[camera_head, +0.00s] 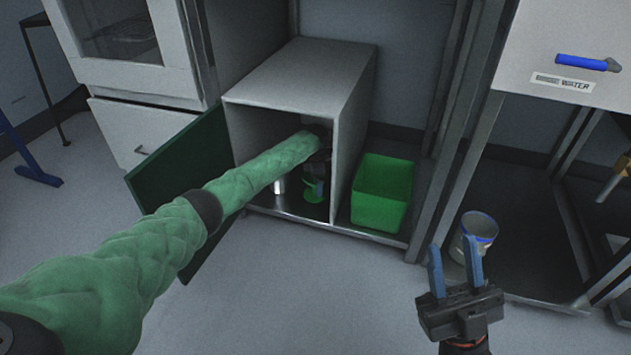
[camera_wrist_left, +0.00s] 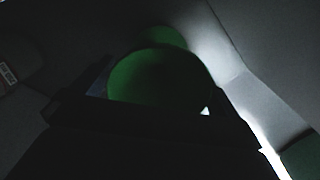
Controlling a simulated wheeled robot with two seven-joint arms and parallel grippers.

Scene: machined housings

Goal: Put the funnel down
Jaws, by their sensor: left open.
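The green funnel (camera_head: 313,193) is low inside the open grey cabinet, close to its floor. My left arm reaches in through the opening, and my left gripper (camera_head: 318,186) is open right at the funnel, partly hidden by the arm. In the dark left wrist view the funnel (camera_wrist_left: 160,76) shows as a large green round shape just beyond the gripper. I cannot tell whether the fingers touch it. My right gripper (camera_head: 454,243) is open and empty, with its blue fingers apart, out in front of the rack.
The cabinet (camera_head: 300,75) has its green door (camera_head: 180,165) swung open at left. A metal can (camera_head: 279,186) stands inside, near my left arm. A green bin (camera_head: 382,190) stands right of the cabinet. A bucket (camera_head: 478,235) is behind my right gripper.

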